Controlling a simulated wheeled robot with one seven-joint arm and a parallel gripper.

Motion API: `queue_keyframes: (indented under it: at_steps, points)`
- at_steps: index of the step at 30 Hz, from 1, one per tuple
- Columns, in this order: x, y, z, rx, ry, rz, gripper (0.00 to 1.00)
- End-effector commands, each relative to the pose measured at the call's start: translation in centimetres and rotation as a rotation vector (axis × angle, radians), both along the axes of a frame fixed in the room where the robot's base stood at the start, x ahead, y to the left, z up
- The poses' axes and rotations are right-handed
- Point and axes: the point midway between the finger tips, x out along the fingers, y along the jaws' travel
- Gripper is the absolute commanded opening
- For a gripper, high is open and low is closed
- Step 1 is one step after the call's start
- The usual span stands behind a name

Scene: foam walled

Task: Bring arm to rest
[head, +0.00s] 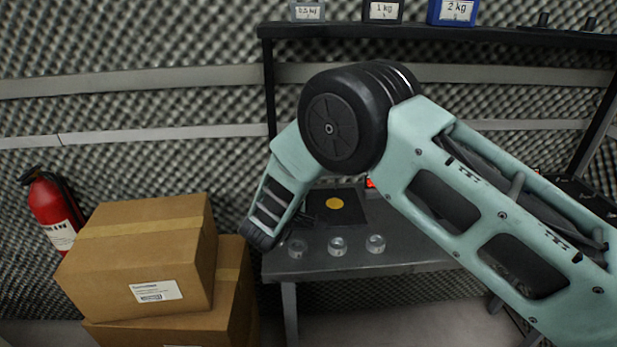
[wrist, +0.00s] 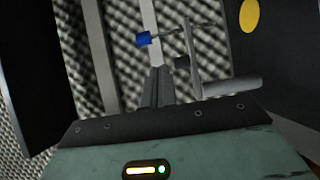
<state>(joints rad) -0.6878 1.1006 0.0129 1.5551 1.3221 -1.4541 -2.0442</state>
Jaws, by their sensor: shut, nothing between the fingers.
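My arm reaches in from the right in the head view. Its pale green links bend at a black joint, and the far link hangs down in front of the table's left end. My gripper (wrist: 156,76) shows in the wrist view as narrow dark fingers, closed together and empty. In the head view the gripper cannot be clearly made out near the lower end of the arm. The grey table (head: 410,262) lies below and behind the arm.
A black plate with a yellow disc (head: 334,203) and three small metal pieces (head: 338,246) are on the table. Stacked cardboard boxes (head: 140,255) and a red extinguisher (head: 52,208) stand left. A shelf (head: 450,33) with weight-marked containers (head: 382,11) is above. Foam covers the walls.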

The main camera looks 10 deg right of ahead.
Motion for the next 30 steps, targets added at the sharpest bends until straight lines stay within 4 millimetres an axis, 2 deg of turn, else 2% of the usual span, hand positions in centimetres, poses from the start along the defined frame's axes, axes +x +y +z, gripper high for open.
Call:
queue_keyframes:
  at_steps: [8,11,13,17,20,23,24,26,27,30]
  points:
    - [0.2,0.3,0.4,0.036,0.001,0.024,0.0]
    - [0.7,1.6,1.5,0.177,0.01,0.118,0.0]
    - [0.8,3.2,2.6,0.335,0.033,0.217,0.0]
    - [-1.3,7.0,5.1,0.681,0.143,0.407,0.0]
    - [-5.0,9.5,6.7,0.919,0.286,0.505,0.0]
    - [-10.4,11.0,8.1,1.111,0.469,0.545,0.0]
    - [-12.9,11.2,8.5,1.171,0.55,0.542,0.0]
    - [-16.9,10.9,9.0,1.241,0.676,0.516,0.0]
    - [-19.6,10.4,9.2,1.274,0.759,0.485,0.0]
    - [-26.5,7.9,9.2,1.304,0.947,0.359,0.0]
